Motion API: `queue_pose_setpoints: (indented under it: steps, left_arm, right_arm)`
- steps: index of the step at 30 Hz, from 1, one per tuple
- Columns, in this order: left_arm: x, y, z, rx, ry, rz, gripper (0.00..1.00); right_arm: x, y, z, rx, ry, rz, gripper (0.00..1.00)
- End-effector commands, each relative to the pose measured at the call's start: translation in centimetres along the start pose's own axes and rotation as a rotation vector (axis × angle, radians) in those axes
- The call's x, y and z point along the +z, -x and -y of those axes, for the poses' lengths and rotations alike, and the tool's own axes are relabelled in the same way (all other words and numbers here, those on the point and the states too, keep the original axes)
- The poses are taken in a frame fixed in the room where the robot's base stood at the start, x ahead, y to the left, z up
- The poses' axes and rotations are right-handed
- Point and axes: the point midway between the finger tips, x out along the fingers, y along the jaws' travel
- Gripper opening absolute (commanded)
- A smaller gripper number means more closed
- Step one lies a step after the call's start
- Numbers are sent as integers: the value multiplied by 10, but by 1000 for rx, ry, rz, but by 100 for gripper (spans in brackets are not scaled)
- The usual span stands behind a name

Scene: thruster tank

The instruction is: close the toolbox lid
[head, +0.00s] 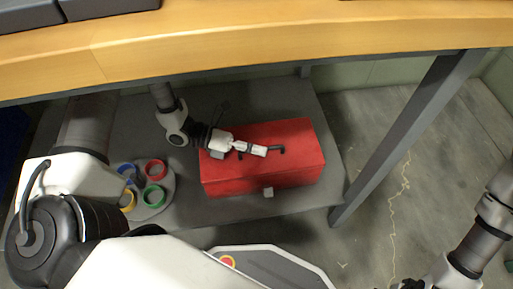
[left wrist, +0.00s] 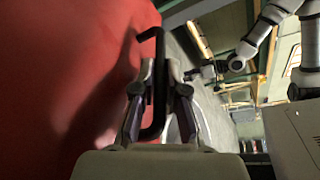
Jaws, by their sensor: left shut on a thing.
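The red toolbox (head: 305,165) sits on a grey shelf under the wooden table. Its lid (head: 297,134) lies flat on top, and no open gap shows in the head view. My left gripper (head: 262,151) is over the lid, shut on its black handle (head: 279,150). In the left wrist view the fingers (left wrist: 160,100) pinch the black handle (left wrist: 152,38) beside the red lid surface (left wrist: 65,70). A small light latch (head: 268,192) is on the toolbox front. My right gripper (head: 410,284) is partly cut off at the lower right edge, away from the toolbox.
A round grey tray (head: 168,192) with several coloured rings stands left of the toolbox on the shelf (head: 240,210). The wooden table edge (head: 230,40) passes above. A grey table leg (head: 410,125) stands to the right of the toolbox. The floor beyond it is clear.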

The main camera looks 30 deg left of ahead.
Motion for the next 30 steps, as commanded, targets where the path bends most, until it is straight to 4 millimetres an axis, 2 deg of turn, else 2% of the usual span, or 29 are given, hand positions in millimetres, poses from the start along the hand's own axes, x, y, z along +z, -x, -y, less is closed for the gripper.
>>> queue_pose_setpoints:
  steps: [1,2,3,14,17,24,30]
  left_arm:
    - [-2,0,-1,3,3,-5,0]
    - [-2,0,-1,3,3,-6,15]
    - [-2,0,-1,3,3,-5,23]
    - [-1,5,-1,1,3,-2,23]
    - [0,18,-1,2,4,2,23]
    - [1,75,-1,3,0,7,23]
    - [0,110,-1,1,0,2,23]
  right_arm:
    - [0,-1,0,0,0,0,67]
    - [0,-1,0,0,0,0,67]
    - [0,-1,0,0,0,0,67]
    - [0,0,0,0,0,0,67]
    - [0,0,0,0,0,0,67]
    - [0,0,0,0,0,0,67]
    - [0,0,0,0,0,0,67]
